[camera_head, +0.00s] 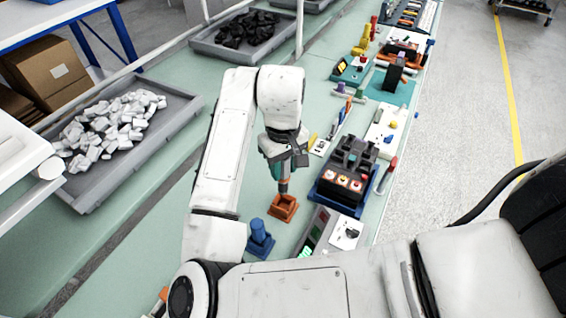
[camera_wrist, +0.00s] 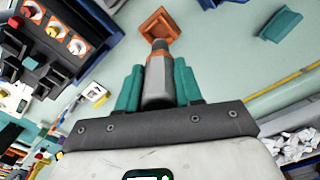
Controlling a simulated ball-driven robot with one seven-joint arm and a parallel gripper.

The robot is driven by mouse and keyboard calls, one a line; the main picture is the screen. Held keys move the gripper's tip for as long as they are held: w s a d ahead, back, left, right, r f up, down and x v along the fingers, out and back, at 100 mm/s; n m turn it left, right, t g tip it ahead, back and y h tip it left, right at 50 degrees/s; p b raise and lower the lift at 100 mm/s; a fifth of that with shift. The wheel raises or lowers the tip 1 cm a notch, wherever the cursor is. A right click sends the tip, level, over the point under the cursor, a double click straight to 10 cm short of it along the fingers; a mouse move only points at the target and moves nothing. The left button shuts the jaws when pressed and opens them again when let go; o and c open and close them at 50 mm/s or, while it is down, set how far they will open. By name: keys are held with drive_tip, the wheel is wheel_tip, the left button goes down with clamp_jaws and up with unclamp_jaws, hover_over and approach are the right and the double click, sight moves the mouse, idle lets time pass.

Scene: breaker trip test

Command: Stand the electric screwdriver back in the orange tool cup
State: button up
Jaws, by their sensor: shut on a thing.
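My gripper (camera_head: 284,158) is shut on the electric screwdriver (camera_wrist: 158,80), a grey body with an orange collar and a dark nose, held between teal fingers. In the head view the screwdriver (camera_head: 283,186) hangs about upright below my gripper, mostly hidden by it. The orange tool cup (camera_head: 283,210) is a square cup on the green bench, directly under the screwdriver's lower end. In the wrist view the nose overlaps the near edge of the cup (camera_wrist: 158,23). I cannot tell whether the nose is inside the cup or just above it.
A blue holder (camera_head: 258,240) stands left of the cup, nearer my body. A dark blue test fixture (camera_head: 345,178) stands close on the right, with a grey panel (camera_head: 317,232) nearer me. A grey tray of white parts (camera_head: 185,107) lies to the left.

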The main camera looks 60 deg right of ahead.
sight(284, 189)
drive_tip(key=shift+f+b, duration=1.1)
drive_tip(key=shift+f, duration=0.9)
drive_tip(key=shift+p, duration=0.65)
drive_tip(key=shift+f+b, duration=1.9)
drive_tip(key=shift+f, duration=0.85)
drive_tip(key=o, duration=1.1)
wheel_tip(284, 189, up, 11)
drive_tip(key=shift+f+p, duration=0.1)
drive_tip(key=shift+p, duration=0.75)
